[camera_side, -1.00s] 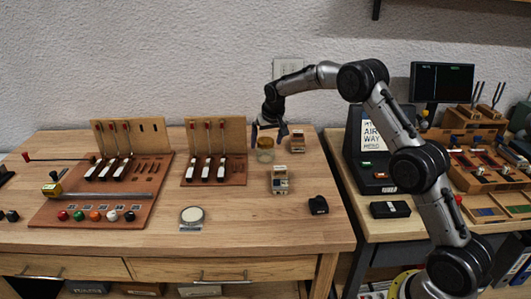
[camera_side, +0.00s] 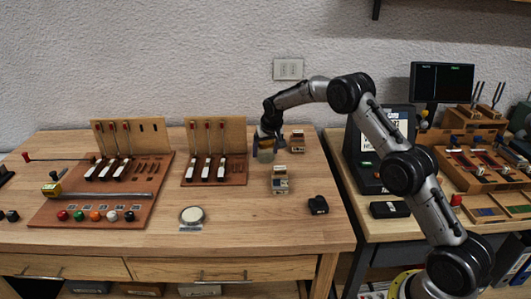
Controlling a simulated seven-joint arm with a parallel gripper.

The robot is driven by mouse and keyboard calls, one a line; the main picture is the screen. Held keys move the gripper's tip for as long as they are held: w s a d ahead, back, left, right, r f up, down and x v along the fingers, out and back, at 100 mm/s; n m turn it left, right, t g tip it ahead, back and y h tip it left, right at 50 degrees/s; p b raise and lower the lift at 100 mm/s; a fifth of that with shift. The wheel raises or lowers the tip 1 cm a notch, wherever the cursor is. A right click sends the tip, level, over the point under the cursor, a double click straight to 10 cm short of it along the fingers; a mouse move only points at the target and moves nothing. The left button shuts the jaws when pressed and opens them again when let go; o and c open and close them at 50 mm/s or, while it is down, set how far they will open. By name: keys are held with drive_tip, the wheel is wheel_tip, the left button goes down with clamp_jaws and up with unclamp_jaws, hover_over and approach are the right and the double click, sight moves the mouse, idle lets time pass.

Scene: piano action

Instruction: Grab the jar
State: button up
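The jar (camera_side: 265,155) is a small clear container with a yellowish tint, upright on the wooden table towards the back right. My gripper (camera_side: 267,142) points down at it from above, with its dark fingers around the upper part of the jar. The fingers hide the top of the jar. I cannot tell whether they press on it or stand a little apart from it.
A small labelled box (camera_side: 297,142) stands close to the right of the jar, and another box (camera_side: 280,180) stands in front. The board with key models (camera_side: 229,178) is to the left. A black object (camera_side: 318,205) and a round white-topped disc (camera_side: 191,214) lie nearer the front.

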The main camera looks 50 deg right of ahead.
drive_tip(key=c, duration=0.7)
drive_tip(key=shift+r, duration=0.1)
